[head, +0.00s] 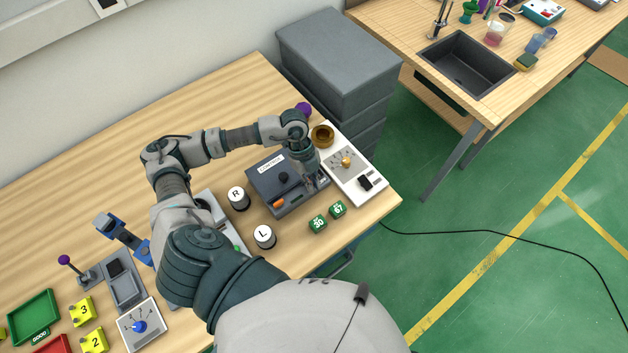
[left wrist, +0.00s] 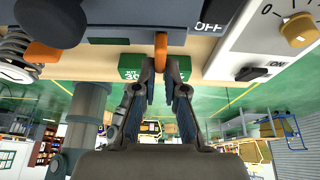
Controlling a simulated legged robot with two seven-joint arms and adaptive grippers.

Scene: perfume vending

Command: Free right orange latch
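The dark grey case (head: 262,186) stands on the wooden table with its lid down. Its left orange latch (head: 279,203) shows on the front edge, and also at the left of the left wrist view (left wrist: 42,52). The right orange latch (left wrist: 161,48) hangs at the case front in the left wrist view. My left gripper (left wrist: 160,70) is below it, its two fingertips drawn together on either side of the latch's lower end, seemingly touching it. In the head view my left gripper (head: 314,184) is at the case's front right corner and hides this latch. My right gripper is out of view.
A white panel with a yellow knob (head: 346,161) and a black switch stands close right of the case. Two green blocks (head: 318,224) (head: 338,209) sit in front. Grey bins (head: 340,65) stand behind.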

